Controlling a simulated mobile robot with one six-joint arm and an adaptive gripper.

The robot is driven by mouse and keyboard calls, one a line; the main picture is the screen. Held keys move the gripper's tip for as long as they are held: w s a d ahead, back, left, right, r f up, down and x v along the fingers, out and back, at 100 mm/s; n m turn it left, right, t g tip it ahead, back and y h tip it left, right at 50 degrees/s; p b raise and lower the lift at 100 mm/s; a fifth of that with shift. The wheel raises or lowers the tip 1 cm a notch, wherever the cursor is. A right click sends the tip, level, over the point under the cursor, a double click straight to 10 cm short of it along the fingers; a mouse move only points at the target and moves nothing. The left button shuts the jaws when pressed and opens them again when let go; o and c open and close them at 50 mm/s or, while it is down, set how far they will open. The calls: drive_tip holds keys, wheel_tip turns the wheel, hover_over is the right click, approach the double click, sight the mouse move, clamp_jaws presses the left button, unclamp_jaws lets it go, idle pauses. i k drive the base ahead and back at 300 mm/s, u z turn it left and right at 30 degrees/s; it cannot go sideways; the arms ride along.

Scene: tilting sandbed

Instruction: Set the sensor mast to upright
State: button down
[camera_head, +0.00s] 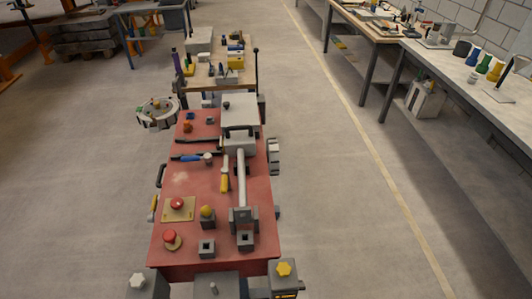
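A light grey rod (241,178), which looks like the sensor mast, is at the right side of a red tabletop (187,236). Its near end meets a grey forked bracket (243,219), and the rod runs from there toward the far end of the table. It looks laid over or strongly tilted, but this single view does not show its exact angle. I cannot make out my gripper anywhere in this view.
Beside the rod lies a yellow-handled tool (225,180). Beyond it stands a grey case (239,112) with a dark handle. Red buttons (177,204) and small grey blocks (207,248) are at the near left.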

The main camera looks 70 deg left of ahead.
sight(239, 141)
drive_tip(key=z, duration=0.1)
drive_tip(key=i, duration=0.95)
drive_tip(key=u, duration=2.05)
